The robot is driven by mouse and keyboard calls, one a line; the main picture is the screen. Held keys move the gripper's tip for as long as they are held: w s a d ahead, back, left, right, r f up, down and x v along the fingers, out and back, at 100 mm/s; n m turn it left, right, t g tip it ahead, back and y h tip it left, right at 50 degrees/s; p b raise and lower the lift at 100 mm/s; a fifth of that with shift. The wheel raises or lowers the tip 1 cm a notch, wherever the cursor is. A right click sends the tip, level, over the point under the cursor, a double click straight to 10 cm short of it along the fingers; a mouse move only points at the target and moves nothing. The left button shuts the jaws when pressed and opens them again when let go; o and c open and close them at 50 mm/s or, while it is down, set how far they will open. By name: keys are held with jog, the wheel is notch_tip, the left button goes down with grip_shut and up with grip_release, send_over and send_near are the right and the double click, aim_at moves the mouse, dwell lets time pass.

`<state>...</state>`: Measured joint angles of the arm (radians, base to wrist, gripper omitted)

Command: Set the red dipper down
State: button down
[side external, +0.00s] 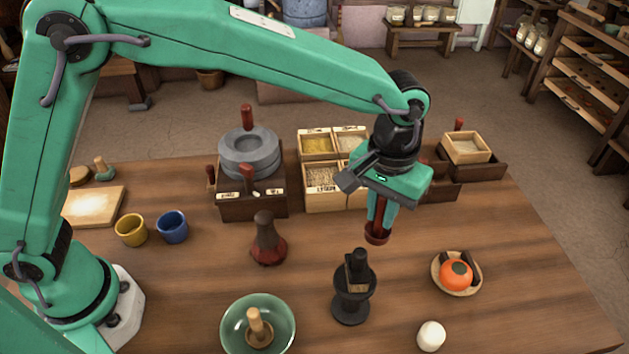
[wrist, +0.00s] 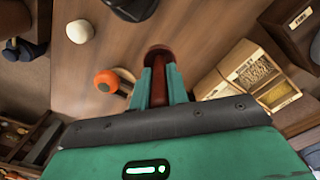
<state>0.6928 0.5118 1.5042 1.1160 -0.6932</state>
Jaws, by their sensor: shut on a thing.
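The red dipper (side external: 377,235) is a dark red, slim piece with a wider round end at the bottom. It hangs upright below my gripper (side external: 381,208), which is shut on its upper part. In the wrist view the dipper (wrist: 158,54) shows between the two green fingertips of my gripper (wrist: 160,82). Bare wooden tabletop (side external: 310,225) lies beneath and around it. I cannot tell whether its lower end touches the wood.
A black stand (side external: 353,290) is just in front, and a saucer (side external: 437,277) with an orange fruit (side external: 457,273) is to the right. Grain boxes (side external: 323,200) are behind. A dark red-based piece (side external: 268,250) and a green bowl (side external: 232,325) stand left.

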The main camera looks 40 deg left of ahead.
notch_tip(320, 180, up, 5)
jog(key=a+r+n, duration=0.2)
jog(key=a+n, duration=0.6)
jog(key=a, duration=1.4)
jog(key=s+a+f+n, duration=0.2)
jog(key=s+a+n, duration=0.8)
jog(key=s+a, duration=0.45)
jog(key=f, duration=0.1)
jog(key=a+f, duration=0.1)
jog(key=f, duration=0.3)
jog(key=shift+w+a, duration=0.15)
jog(key=shift+w, duration=0.15)
jog(key=shift+a, duration=0.1)
